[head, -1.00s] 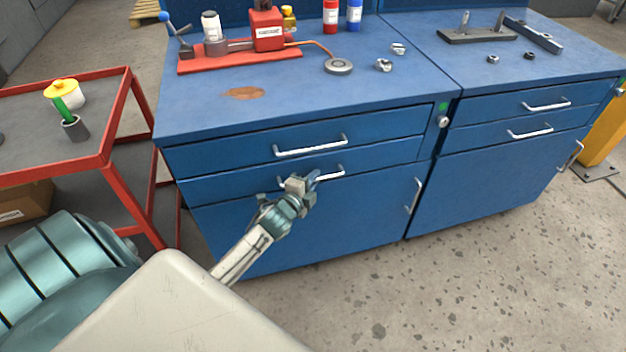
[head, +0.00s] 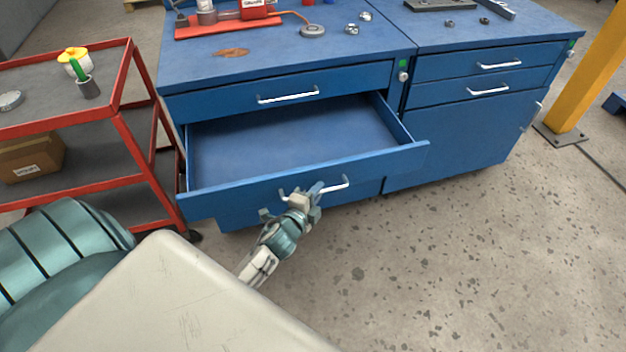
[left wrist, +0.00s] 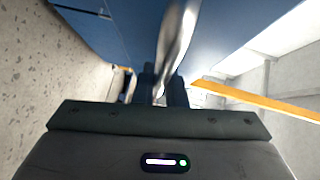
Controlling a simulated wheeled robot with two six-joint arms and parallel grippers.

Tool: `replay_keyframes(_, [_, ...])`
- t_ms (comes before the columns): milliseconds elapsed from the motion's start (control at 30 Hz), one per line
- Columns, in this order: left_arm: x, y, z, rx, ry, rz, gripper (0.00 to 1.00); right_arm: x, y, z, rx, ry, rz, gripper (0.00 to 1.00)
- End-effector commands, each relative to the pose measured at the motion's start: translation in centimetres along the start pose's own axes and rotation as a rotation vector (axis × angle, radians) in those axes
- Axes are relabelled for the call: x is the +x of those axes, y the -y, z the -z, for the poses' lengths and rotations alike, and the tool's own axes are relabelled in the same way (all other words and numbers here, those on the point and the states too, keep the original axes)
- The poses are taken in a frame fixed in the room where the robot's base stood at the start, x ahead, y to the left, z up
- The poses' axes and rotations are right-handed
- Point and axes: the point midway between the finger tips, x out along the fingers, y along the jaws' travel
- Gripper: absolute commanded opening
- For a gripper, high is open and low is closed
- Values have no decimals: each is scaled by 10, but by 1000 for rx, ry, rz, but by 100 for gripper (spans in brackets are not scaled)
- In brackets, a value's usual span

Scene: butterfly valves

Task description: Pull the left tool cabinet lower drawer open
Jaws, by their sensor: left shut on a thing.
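The left tool cabinet's lower drawer (head: 290,148) is pulled well out in the head view, and its inside looks empty. Its silver bar handle (head: 336,187) runs across the drawer front. In the left wrist view the shiny handle (left wrist: 178,45) passes between the dark fingers of my left gripper (left wrist: 163,88). The upper drawer (head: 290,92) of the same cabinet is closed. My right gripper is not in view.
A red cart (head: 125,115) stands at the left, close to the open drawer's left side. The right cabinet (head: 460,140) has closed drawers. A yellow post (head: 590,70) stands at the far right. The speckled floor in front is clear.

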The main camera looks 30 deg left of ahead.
Motion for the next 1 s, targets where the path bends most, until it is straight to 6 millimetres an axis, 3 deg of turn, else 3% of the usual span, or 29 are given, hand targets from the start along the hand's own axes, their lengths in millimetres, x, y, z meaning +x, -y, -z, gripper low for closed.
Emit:
replay_keyframes(300, [-24, -7, 24, 0, -1, 0, 0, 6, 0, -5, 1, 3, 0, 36])
replay_keyframes(700, [-26, -8, 26, 0, -1, 0, 0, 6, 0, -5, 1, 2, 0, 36])
replay_keyframes(733, [-26, -8, 26, 0, -1, 0, 13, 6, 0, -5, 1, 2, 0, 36])
replay_keyframes(833, [-26, -7, 25, 0, -1, 0, 32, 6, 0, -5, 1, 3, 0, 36])
replay_keyframes(1000, [-25, -7, 26, 0, -2, 1, 33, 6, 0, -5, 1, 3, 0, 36])
